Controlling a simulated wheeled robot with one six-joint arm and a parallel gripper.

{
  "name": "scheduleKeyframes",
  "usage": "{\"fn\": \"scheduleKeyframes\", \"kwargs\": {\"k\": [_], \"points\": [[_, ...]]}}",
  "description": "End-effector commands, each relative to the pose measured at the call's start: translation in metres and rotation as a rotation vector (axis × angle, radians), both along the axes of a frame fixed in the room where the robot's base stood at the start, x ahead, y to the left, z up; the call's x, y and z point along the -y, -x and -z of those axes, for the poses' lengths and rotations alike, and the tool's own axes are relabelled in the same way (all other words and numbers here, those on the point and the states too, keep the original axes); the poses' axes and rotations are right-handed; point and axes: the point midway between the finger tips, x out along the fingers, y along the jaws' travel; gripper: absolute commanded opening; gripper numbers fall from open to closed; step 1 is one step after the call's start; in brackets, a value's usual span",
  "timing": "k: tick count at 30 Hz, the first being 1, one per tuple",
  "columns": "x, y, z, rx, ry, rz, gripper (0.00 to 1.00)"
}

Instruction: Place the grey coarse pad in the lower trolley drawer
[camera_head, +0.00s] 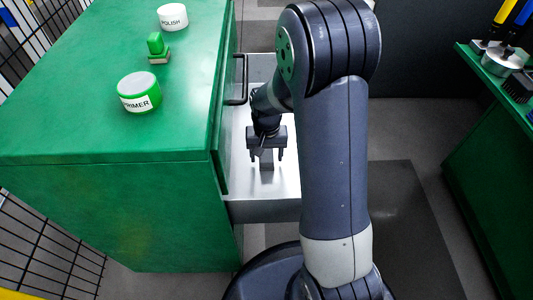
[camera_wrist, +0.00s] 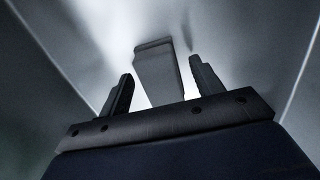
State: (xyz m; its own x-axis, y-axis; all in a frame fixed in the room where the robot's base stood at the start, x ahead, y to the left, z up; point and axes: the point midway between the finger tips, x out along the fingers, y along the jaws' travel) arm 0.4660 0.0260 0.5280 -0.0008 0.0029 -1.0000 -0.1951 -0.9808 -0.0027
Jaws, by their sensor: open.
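The grey pad (camera_head: 267,161) is a small block inside the open drawer (camera_head: 262,211) of the green trolley. The pad also shows in the wrist view (camera_wrist: 157,72), with bright metal drawer floor and walls around it. My gripper (camera_head: 266,156) reaches down into the drawer above the pad. In the wrist view, my gripper's two dark fingers (camera_wrist: 163,88) are apart, one on either side of the pad, with a gap visible by each. The lower face of the pad and its contact with the drawer floor are not clear.
A green block (camera_head: 157,47), a PRIMER tin (camera_head: 139,92) and a POLISH tin (camera_head: 172,17) stand on the trolley top (camera_head: 90,130). The drawer handle (camera_head: 241,80) is beside my arm. A green bench (camera_head: 495,150) with tools is at the right. Floor between is clear.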

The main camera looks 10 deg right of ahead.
Motion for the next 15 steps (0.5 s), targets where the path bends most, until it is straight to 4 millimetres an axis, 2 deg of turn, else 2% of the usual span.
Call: {"fn": "scheduleKeyframes", "kwargs": {"k": [8,15], "points": [[0.0,0.0,-0.007,0.001,0.0,0.0,0.62],[0.0,-0.001,-0.048,0.004,0.0,0.0,0.62]]}}
